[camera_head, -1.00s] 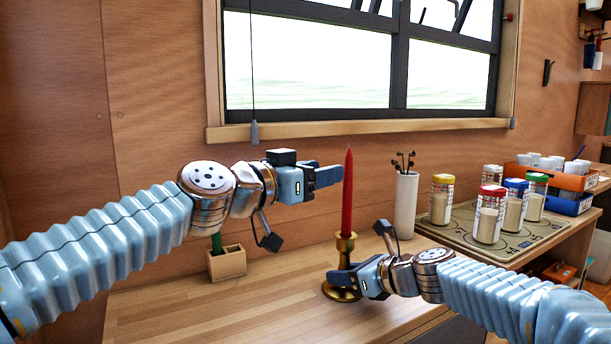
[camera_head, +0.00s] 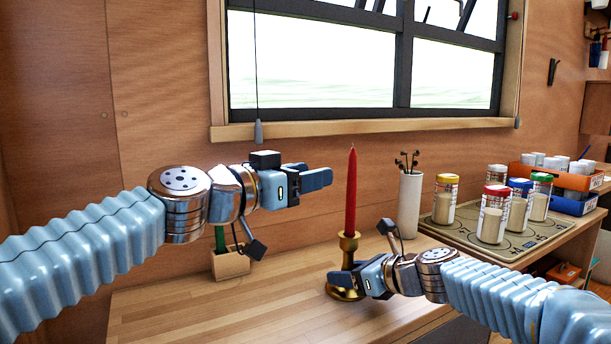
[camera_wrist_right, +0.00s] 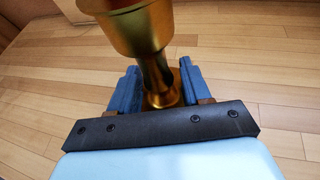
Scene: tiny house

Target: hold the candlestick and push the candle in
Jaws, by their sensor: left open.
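A brass candlestick (camera_head: 348,248) stands upright on the wooden counter (camera_head: 250,310). A red candle (camera_head: 350,195) stands upright in its cup. My right gripper (camera_head: 355,279) is low at the candlestick, its fingers on either side of the stem. In the right wrist view the candlestick (camera_wrist_right: 150,45) rises between the two blue fingers of that gripper (camera_wrist_right: 158,85), which look closed on the stem. My left gripper (camera_head: 318,178) is open and empty, left of the candle's upper part and apart from it. How deep the candle sits is hidden by the cup.
A small wooden holder (camera_head: 230,263) with something green stands behind my left arm. A white cylinder with dark sticks (camera_head: 409,205) stands right of the candle. Several lidded jars (camera_head: 492,215) stand on a mat farther right. The counter's front left is clear.

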